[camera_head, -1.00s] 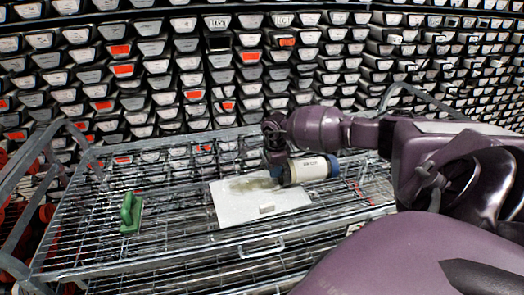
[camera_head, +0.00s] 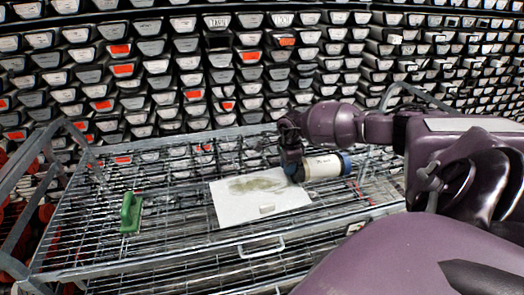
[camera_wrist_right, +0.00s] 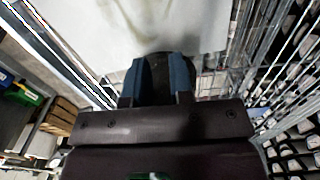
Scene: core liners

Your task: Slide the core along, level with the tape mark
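The core (camera_head: 323,167) is a cream cylinder with dark print and a blue right end, lying on its side at the right edge of a white sheet (camera_head: 235,212). My right gripper (camera_head: 297,174) is at its left end and hides that end. In the right wrist view, the blue fingertips (camera_wrist_right: 160,80) stand apart with something dark and rounded between them. I cannot tell whether they grip the core or only press against it. I cannot make out the tape mark. My left gripper is not in view.
The sheet, with a greenish-brown smear, lies on a wire-mesh rack (camera_head: 175,238). A green handled tool (camera_head: 130,212) stands to the left. Stacked trays (camera_head: 150,67) fill the back. Mesh right of the core looks clear.

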